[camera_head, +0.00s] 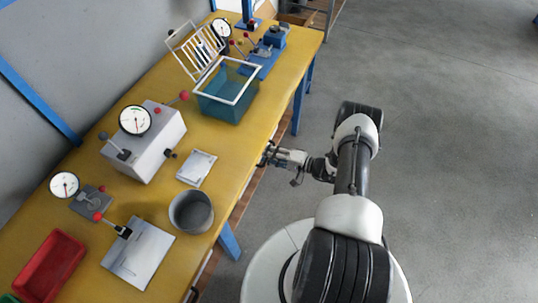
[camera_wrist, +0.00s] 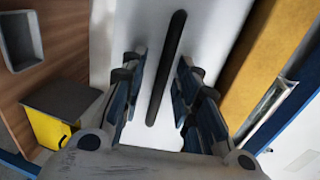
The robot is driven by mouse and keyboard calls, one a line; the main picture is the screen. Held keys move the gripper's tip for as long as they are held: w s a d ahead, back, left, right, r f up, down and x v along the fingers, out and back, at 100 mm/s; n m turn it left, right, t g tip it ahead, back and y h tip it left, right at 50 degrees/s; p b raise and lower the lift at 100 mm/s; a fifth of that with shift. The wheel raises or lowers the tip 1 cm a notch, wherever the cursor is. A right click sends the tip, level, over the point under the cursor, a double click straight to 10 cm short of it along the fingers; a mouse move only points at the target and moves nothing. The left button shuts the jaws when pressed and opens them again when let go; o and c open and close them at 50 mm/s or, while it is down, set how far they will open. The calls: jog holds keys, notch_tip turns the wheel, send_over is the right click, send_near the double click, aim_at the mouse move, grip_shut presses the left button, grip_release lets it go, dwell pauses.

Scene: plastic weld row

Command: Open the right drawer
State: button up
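A dark straight bar, which looks like a drawer handle (camera_wrist: 167,65), runs along a white panel that looks like the drawer front (camera_wrist: 205,28) in the wrist view. My gripper (camera_wrist: 160,85) is open, with one finger on each side of the bar and a gap visible on both sides. In the head view my gripper (camera_head: 266,154) is at the front edge of the yellow table, just below its top. The drawer is hidden under the table in the head view. I cannot tell which drawer this is, and no opening shows.
The yellow table (camera_head: 232,158) carries a teal basket (camera_head: 222,105), a grey bin (camera_head: 190,212), a red tray (camera_head: 48,267) and a gauge box (camera_head: 150,140). A blue leg (camera_head: 229,240) stands below. The floor (camera_head: 450,130) on the right is clear.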

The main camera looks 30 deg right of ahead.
grip_shut()
dwell(0.3)
dwell(0.5)
